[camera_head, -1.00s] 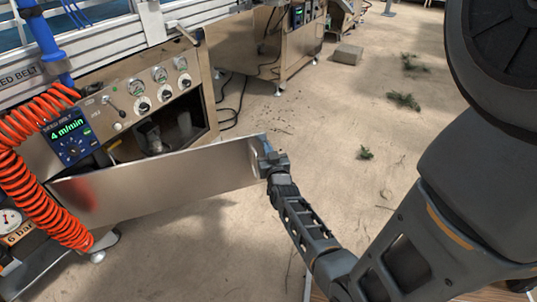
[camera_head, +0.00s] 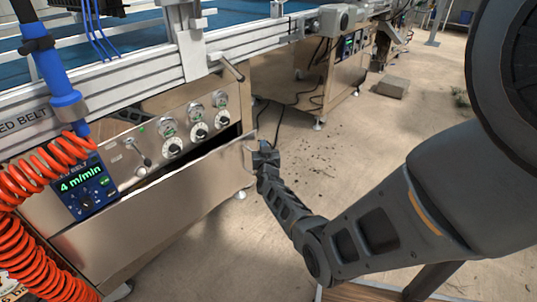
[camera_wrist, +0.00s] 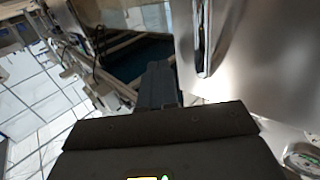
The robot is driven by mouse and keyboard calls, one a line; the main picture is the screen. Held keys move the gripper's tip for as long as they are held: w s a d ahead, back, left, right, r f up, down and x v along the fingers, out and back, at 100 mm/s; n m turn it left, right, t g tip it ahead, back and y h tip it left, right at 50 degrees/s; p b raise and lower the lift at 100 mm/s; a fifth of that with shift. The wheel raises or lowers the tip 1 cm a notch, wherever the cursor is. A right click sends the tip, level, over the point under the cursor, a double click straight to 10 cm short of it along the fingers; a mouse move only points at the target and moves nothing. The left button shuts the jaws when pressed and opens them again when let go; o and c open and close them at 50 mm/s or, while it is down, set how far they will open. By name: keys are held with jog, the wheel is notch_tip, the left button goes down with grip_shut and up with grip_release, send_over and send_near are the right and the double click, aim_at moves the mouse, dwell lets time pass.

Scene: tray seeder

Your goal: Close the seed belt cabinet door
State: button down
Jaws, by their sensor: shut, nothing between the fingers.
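The seed belt cabinet door (camera_head: 160,205) is a flat, shiny metal panel in the head view. It hangs below the cabinet's knob panel (camera_head: 180,130) and stands slightly ajar, with a dark gap along its upper right. My gripper (camera_head: 262,152) is shut and empty at the door's right end, close against it; I cannot tell whether they touch. In the wrist view my gripper (camera_wrist: 160,82) points up the picture beside a broad shiny metal surface on the right. The cabinet's inside is mostly hidden by the door.
A blue display unit (camera_head: 83,188) reading 4 m/min and a coiled orange hose (camera_head: 35,245) are at the left of the door. A lever handle (camera_head: 230,68) juts out above the cabinet. Dark cables (camera_head: 290,103) lie on the floor behind.

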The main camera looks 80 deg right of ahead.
jog(key=shift+w+d, duration=0.35)
jog(key=shift+w, duration=0.2)
jog(key=shift+w+d, duration=0.35)
jog(key=shift+w, duration=0.2)
jog(key=s+a+p, duration=0.1)
jog(key=s+a, duration=0.1)
jog(key=s, duration=0.4)
jog(key=s+a+p, duration=0.1)
jog(key=s+a, duration=0.2)
jog(key=s, duration=0.4)
jog(key=shift+a, duration=0.3)
jog(key=shift+w, duration=0.1)
